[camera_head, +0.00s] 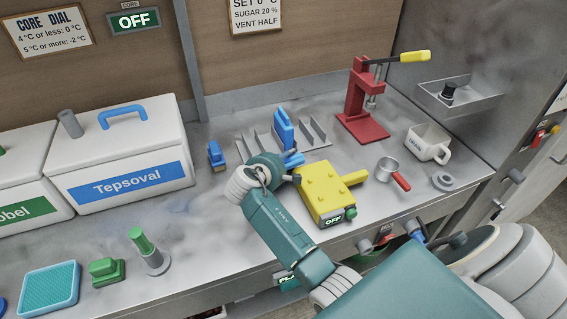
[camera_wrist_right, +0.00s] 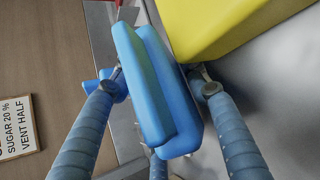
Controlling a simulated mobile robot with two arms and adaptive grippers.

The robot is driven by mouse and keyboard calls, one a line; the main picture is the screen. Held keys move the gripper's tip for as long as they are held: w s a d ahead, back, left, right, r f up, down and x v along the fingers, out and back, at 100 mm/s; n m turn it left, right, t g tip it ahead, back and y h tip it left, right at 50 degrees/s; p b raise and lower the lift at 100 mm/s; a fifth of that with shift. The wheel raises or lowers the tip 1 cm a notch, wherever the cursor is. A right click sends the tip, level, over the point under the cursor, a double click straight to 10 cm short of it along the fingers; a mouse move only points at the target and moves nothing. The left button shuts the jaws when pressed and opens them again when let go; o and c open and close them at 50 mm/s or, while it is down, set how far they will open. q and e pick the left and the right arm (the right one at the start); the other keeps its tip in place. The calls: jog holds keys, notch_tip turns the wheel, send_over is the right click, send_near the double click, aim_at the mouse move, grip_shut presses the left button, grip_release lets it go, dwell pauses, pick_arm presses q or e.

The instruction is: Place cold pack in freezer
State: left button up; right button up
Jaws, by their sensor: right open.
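A blue cold pack (camera_head: 283,127) stands upright in a grey slotted rack (camera_head: 318,134) at the back of the counter. In the right wrist view the blue pack (camera_wrist_right: 145,85) looks like two slabs side by side and lies between the fingers. My right gripper (camera_head: 288,161) is at the near side of the pack. Its blue fingers are open, one on each side of the pack (camera_wrist_right: 158,78); whether they touch it I cannot tell. The arm hides part of the rack. My left gripper is not in view. I see nothing clearly marked as a freezer.
A yellow block device (camera_head: 322,190) with an OFF display sits right beside the gripper. A small blue item (camera_head: 216,155) and a white "Tepsoval" box (camera_head: 120,160) are left. A red press (camera_head: 362,105), mug (camera_head: 428,143) and small pan (camera_head: 388,168) stand right.

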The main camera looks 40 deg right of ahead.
jog(key=shift+s+a+r, duration=0.1)
jog(key=shift+c, duration=1.1)
jog(key=c, duration=0.9)
grip_shut()
jog(key=shift+r, duration=0.15)
